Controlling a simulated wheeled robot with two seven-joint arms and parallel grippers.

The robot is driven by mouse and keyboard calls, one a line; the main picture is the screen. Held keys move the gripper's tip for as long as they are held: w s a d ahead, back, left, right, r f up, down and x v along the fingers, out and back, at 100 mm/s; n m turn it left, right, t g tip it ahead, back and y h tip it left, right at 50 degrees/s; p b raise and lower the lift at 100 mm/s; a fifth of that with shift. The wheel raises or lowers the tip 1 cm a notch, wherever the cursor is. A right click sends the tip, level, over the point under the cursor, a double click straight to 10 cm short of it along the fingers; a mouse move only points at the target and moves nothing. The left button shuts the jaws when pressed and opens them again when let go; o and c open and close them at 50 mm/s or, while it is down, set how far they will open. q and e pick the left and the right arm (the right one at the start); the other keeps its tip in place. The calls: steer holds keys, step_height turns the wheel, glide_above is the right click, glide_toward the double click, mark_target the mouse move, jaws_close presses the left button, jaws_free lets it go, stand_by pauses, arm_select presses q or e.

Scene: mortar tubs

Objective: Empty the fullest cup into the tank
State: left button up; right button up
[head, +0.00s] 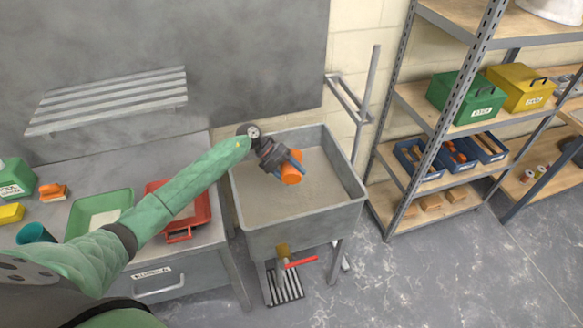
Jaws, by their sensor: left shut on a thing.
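The grey metal tank (258,231) stands on legs in the middle, open at the top, with a flat grey surface inside. My left gripper (286,163) reaches over the tank from the left and is shut on an orange cup (291,173). The cup is over the tank's inside and looks tipped over; its contents cannot be seen. A teal cup (34,233) stands at the left on the grey workbench, partly cut off by my arm. Its fill level is not visible. My right gripper is not in view.
On the bench are a green tray (77,222) with pale material, a red tub (200,213) and an orange block (53,191). A metal shelf (412,104) with boxes stands at right. A red-handled valve (301,262) hangs under the tank. The floor at right is clear.

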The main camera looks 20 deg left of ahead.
arm_select(q)
steer(key=shift+w+a+r+n+g, duration=0.15)
steer(key=shift+r+n+g, duration=0.15)
steer(key=shift+r+g, duration=0.25)
stand_by(0.5)
